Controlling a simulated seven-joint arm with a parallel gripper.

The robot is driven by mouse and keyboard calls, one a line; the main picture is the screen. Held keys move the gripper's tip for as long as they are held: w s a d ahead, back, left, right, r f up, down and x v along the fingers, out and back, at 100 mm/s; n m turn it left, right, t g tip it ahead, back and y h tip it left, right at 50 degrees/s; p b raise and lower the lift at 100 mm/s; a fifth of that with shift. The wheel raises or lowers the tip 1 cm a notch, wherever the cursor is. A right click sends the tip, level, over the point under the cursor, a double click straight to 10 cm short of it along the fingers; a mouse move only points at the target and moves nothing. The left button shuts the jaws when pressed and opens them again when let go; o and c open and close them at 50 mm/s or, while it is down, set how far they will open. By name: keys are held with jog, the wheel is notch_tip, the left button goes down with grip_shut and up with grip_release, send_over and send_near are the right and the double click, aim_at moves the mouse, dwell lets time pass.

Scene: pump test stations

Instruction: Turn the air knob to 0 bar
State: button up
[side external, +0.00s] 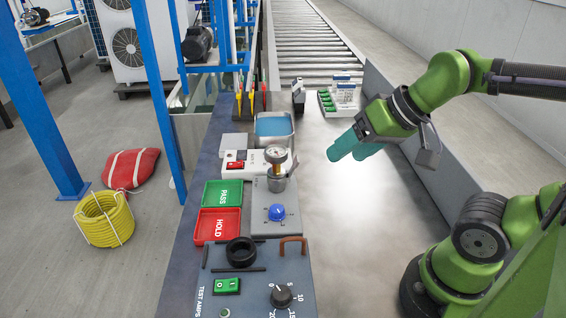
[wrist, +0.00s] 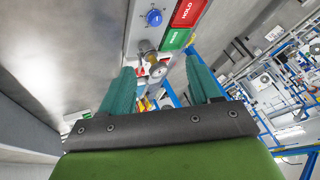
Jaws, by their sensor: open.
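A blue knob (side external: 277,212) sits on a grey panel (side external: 262,228) below a round pressure gauge (side external: 276,155); I take it as the air knob. Its pointer setting is too small to read. In the wrist view the blue knob (wrist: 154,17) is near the top, beyond the fingertips, with the gauge (wrist: 158,69) between the fingers. My gripper (side external: 345,153) has two teal fingers and is open and empty. It hangs over the bare bench, up and to the right of the knob, apart from it. It also shows in the wrist view (wrist: 160,68).
A black knob (side external: 281,295) on the "TEST AMPS" box (side external: 255,262) is nearest the camera. Green PASS (side external: 223,193) and red HOLD (side external: 217,226) trays lie left of the blue knob. A red switch box (side external: 240,163) stands behind. The bench (side external: 345,220) right of the panel is clear.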

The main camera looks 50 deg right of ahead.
jog(key=m+g+h, duration=0.2)
jog(key=m+g, duration=0.5)
jog(key=m, duration=1.3)
send_over(277, 208)
notch_tip(277, 208, down, 3)
notch_tip(277, 208, down, 17)
jog(key=shift+f, duration=0.1)
jog(key=c, duration=1)
